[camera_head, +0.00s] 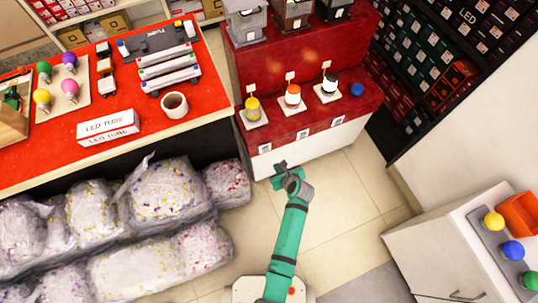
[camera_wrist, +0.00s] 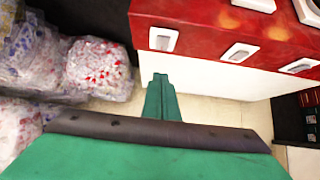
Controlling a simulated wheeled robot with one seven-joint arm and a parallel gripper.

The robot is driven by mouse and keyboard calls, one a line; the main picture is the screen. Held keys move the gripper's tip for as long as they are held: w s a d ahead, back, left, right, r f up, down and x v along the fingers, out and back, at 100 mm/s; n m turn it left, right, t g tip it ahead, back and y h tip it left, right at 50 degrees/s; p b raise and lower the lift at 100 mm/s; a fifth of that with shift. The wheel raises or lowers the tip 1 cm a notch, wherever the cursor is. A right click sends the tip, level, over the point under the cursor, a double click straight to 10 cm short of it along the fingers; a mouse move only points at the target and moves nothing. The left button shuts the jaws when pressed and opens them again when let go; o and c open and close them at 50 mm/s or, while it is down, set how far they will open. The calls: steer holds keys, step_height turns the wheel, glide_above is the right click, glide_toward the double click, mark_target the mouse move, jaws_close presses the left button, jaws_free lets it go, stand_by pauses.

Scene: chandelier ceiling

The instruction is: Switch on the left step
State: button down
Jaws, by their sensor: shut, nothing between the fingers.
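A red stepped display (camera_head: 290,112) with a white lower front stands ahead of my arm. Its front edge carries three small white switch plates: left (camera_head: 264,148), middle (camera_head: 303,134) and right (camera_head: 337,121). The wrist view also shows the left plate (camera_wrist: 163,39), middle plate (camera_wrist: 238,52) and right plate (camera_wrist: 297,66). I cannot tell whether any is on. My gripper (camera_head: 279,169) is shut and empty, below and slightly right of the left plate, in front of the white panel. Its closed fingers (camera_wrist: 160,88) point toward the display, apart from the plates.
Yellow (camera_head: 252,108), orange (camera_head: 293,96) and black-and-white (camera_head: 329,86) items stand on the lower step, with a blue knob (camera_head: 357,90) beside them. Clear bags (camera_head: 168,190) fill the floor at left. A white cabinet (camera_head: 440,255) stands at right. Tiled floor between is free.

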mark_target(266, 150)
steer(key=w+r+x, duration=0.1)
steer(key=x, duration=1.1)
steer(key=shift+w+a+r, duration=0.3)
steer(key=shift+w+a, duration=0.05)
steer(key=shift+w, duration=0.1)
steer(key=shift+w, duration=0.1)
steer(key=shift+w+a+r, duration=0.1)
steer(key=shift+r, duration=0.75)
